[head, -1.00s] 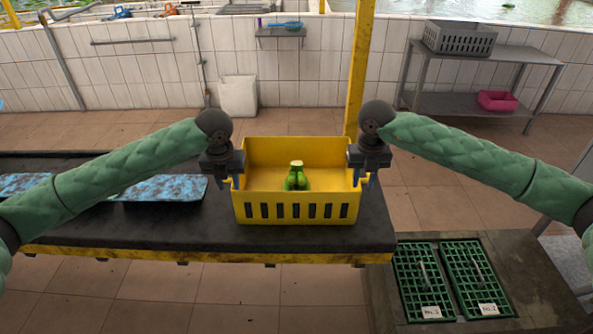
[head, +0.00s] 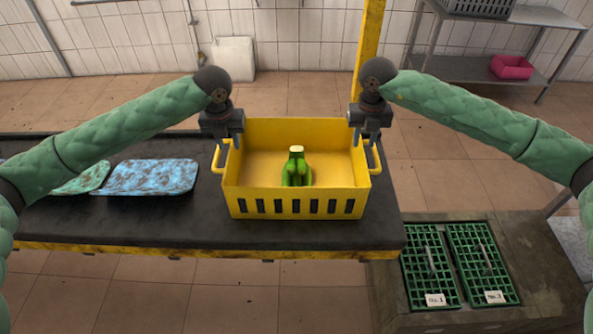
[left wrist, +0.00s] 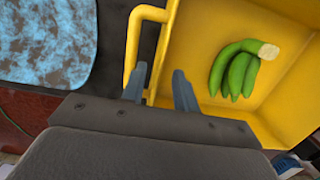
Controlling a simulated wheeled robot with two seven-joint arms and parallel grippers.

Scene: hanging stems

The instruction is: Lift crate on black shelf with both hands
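The yellow crate (head: 290,207) sits level on the black shelf (head: 130,222) and holds a bunch of green bananas (head: 297,170). It has a handle on its left side (head: 219,160) and one on its right side (head: 374,158). My left gripper (head: 226,145) is open above the left handle. In the left wrist view its two fingers (left wrist: 158,88) are spread beside the handle (left wrist: 132,45), with the crate's left wall between or below them. My right gripper (head: 366,138) looks open and empty above the right handle. Whether either fingertip touches the crate is unclear.
A yellow post (head: 370,40) stands behind the crate's right side. Green grates (head: 428,268) lie on a lower block at right. A metal rack (head: 490,45) stands at the back right.

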